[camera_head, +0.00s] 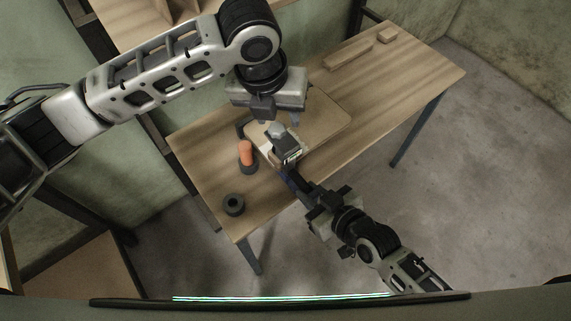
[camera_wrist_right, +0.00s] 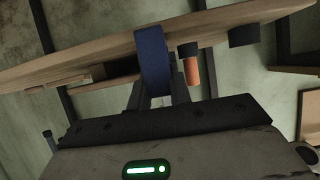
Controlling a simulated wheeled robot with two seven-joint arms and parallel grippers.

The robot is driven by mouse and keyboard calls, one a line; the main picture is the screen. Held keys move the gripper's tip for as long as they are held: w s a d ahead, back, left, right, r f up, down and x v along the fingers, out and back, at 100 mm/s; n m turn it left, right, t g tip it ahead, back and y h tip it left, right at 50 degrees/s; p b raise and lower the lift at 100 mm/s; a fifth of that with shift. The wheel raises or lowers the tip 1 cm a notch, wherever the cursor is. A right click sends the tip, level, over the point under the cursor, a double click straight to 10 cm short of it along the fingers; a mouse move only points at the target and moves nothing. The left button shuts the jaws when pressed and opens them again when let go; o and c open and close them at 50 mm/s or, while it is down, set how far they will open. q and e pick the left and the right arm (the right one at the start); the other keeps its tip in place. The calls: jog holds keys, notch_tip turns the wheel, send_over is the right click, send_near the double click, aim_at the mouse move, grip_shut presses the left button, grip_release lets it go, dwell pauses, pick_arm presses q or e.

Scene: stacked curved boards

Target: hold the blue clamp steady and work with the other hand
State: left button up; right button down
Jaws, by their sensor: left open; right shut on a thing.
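The blue clamp (camera_wrist_right: 152,58) is a flat blue band standing across the wooden table's edge in the right wrist view. In the head view only a small dark-blue part of it shows (camera_head: 287,179). My right gripper (camera_wrist_right: 158,95) is shut on the clamp's lower part at the table's near edge; it also shows in the head view (camera_head: 296,183). My left gripper (camera_head: 275,114) is open above the pale stacked boards (camera_head: 325,112). A small grey device (camera_head: 283,142) with a dark, lit face is just below it in the picture; whether they touch I cannot tell.
An orange cylinder (camera_head: 246,151) in a dark base and a dark ring (camera_head: 234,204) stand on the table's left part. Wooden strips (camera_head: 348,53) lie at the back. The table's right part (camera_head: 405,80) is clear.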

aim_at(276, 134)
pick_arm(q)
jog(key=f+m, duration=0.1)
jog(key=f+m+t, duration=0.1)
jog(key=f, duration=0.1)
jog(key=w+f, duration=0.1)
jog(key=f, duration=0.1)
jog(key=shift+a+f+m+t, duration=0.15)
jog(key=shift+a+m+t, duration=0.15)
jog(key=shift+a+m, duration=0.1)
jog(key=shift+x, duration=0.85)
